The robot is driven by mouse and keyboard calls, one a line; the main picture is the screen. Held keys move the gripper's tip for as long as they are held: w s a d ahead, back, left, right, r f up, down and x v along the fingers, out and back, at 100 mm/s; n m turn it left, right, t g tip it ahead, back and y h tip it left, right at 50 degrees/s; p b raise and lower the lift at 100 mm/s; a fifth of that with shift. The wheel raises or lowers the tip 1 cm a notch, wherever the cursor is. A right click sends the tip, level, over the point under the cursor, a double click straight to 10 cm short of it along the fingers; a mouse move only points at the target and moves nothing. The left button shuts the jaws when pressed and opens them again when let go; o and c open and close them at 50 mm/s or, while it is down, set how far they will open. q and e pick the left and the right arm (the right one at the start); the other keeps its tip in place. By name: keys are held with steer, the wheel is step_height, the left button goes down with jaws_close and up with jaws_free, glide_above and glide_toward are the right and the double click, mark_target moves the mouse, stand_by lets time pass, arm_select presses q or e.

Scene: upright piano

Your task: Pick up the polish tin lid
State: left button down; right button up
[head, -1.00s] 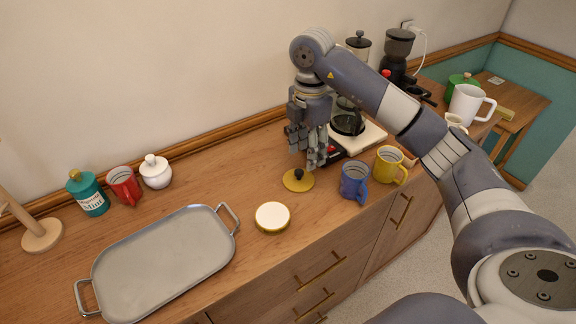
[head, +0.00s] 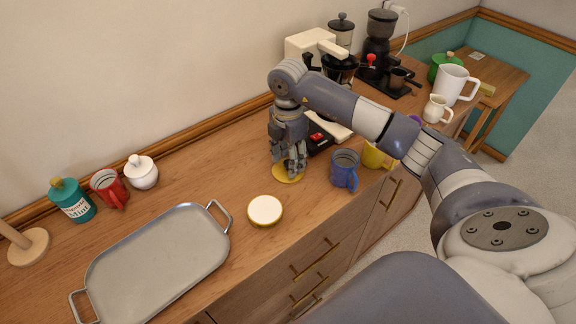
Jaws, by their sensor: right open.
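The polish tin lid (head: 288,176) is a flat yellow disc lying on the wooden counter. In the earlier frame it shows a dark knob on top; now my gripper hides the knob. My right gripper (head: 290,172) points down right over the lid, with its fingertips at the knob's place. It is open, and I cannot tell whether the fingers touch the lid. The round tin (head: 265,210), yellow with a pale top, stands apart, nearer the front edge. My left gripper is not in view.
A blue mug (head: 345,170) stands close to the right of my gripper, with a yellow mug (head: 372,156) beyond it. A coffee maker (head: 318,138) is close behind. A grey metal tray (head: 160,262) lies at the left. The counter between tray and lid is mostly clear.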

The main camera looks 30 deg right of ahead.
steer(key=shift+f, duration=0.8)
steer(key=shift+c, duration=1)
jaws_close()
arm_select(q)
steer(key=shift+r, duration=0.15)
arm_select(e)
steer(key=shift+r, duration=0.15)
